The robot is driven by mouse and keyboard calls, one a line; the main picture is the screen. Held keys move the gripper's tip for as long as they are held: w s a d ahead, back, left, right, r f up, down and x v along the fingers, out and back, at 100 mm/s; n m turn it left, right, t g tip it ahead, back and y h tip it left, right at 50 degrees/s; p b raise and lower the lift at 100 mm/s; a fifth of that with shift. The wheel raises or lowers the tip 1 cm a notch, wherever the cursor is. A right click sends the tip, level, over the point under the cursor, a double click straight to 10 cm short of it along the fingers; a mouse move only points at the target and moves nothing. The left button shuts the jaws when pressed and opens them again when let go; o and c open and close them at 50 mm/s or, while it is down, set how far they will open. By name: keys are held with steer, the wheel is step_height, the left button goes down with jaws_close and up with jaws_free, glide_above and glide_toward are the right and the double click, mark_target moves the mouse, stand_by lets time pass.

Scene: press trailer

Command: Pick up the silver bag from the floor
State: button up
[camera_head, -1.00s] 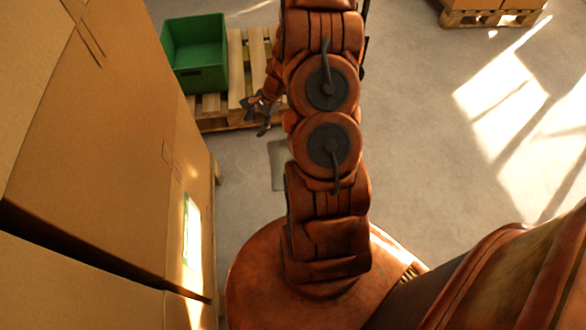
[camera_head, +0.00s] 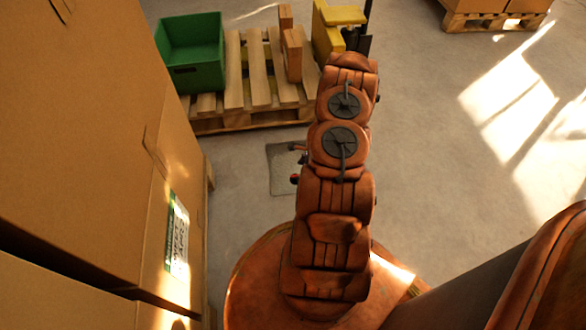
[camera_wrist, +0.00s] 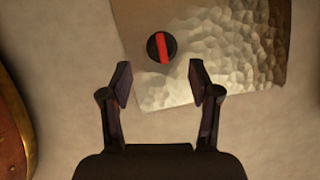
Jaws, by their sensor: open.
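The silver bag (camera_wrist: 228,60) lies flat on the floor, with a shiny, dimpled surface, and fills the upper middle of the wrist view. In the head view the bag (camera_head: 283,170) shows as a grey patch left of my arm, partly hidden by it. A round black piece with a red bar (camera_wrist: 162,46) sits over the bag's left part in the wrist view. My gripper (camera_wrist: 160,82) is open and empty, its fingertips apart over the bag's lower left edge. I cannot tell its height above the bag. In the head view my arm mostly hides the gripper.
A green crate (camera_head: 195,78) and wooden blocks (camera_head: 292,54) stand on a pallet (camera_head: 234,92) beyond the bag. A yellow object (camera_head: 328,35) is beside them. Tall cardboard boxes (camera_head: 100,140) line the left. Another pallet (camera_head: 490,22) is at upper right. The floor to the right is clear.

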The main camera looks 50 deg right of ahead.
mark_target(296, 176)
steer(key=b+x, duration=0.3)
steer(key=x, duration=0.3)
steer(key=shift+d+f, duration=0.15)
steer(key=shift+f, duration=0.1)
steer(key=shift+c, duration=0.3)
steer(key=c, duration=1.1)
